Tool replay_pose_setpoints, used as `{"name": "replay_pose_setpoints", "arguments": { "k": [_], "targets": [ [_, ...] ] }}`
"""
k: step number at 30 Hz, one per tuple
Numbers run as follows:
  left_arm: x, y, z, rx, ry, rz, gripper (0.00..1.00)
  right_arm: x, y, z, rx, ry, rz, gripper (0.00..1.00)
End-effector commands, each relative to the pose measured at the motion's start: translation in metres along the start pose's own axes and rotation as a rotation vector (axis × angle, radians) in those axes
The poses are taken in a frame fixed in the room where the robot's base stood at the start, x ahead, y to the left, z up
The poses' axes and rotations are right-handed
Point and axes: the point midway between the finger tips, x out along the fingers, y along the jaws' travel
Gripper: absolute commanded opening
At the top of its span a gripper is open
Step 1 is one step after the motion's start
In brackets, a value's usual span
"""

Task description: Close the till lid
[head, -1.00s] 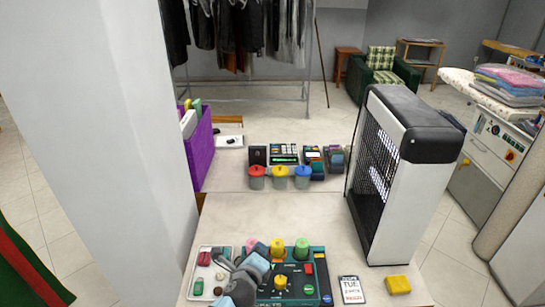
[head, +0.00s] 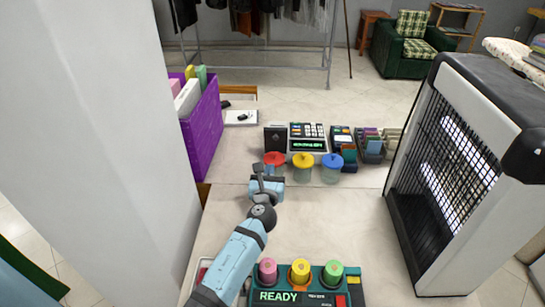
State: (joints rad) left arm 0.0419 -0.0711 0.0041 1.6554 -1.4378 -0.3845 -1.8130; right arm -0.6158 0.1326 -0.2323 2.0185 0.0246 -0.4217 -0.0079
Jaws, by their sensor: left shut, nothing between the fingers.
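The till (head: 309,131), with a keypad and a lit green display, stands at the far side of the counter. I cannot make out its lid as a separate part or how far it is open. My left gripper (head: 258,168) is shut and empty. It is over the counter, in front and left of the till, close to the jar with the red lid. Whether it touches that jar is unclear. My right gripper is out of view.
Jars with red, yellow (head: 303,161) and blue (head: 332,161) lids stand before the till. A purple bin (head: 204,130) is at left and a large grilled heater-like unit (head: 455,160) at right. A READY console (head: 300,297) is at the front. The counter middle is clear.

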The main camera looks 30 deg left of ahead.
Motion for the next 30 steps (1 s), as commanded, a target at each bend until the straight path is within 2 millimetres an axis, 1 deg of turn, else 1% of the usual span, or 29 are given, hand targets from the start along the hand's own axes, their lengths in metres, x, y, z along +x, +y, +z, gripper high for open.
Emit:
{"name": "replay_pose_setpoints", "arguments": {
  "k": [9, 15, 18, 21, 24, 30],
  "targets": [
    [0.066, 0.000, 0.001, -0.002, -0.001, 0.001, 0.00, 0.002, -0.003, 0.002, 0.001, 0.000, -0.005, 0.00],
    [0.103, 0.000, 0.000, -0.003, 0.000, 0.000, 0.00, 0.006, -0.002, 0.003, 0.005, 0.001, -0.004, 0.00],
    [0.116, 0.000, 0.000, -0.003, 0.000, -0.001, 0.00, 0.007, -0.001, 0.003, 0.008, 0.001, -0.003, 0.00],
    [0.124, 0.000, 0.000, -0.003, 0.000, 0.000, 0.00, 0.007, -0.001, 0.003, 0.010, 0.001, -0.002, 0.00],
    [0.128, 0.000, 0.000, -0.003, 0.000, 0.000, 0.00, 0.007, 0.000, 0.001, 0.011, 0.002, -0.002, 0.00],
    [0.129, 0.000, 0.000, -0.003, 0.001, -0.001, 0.00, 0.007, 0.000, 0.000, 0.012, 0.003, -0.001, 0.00]
  ]
}}
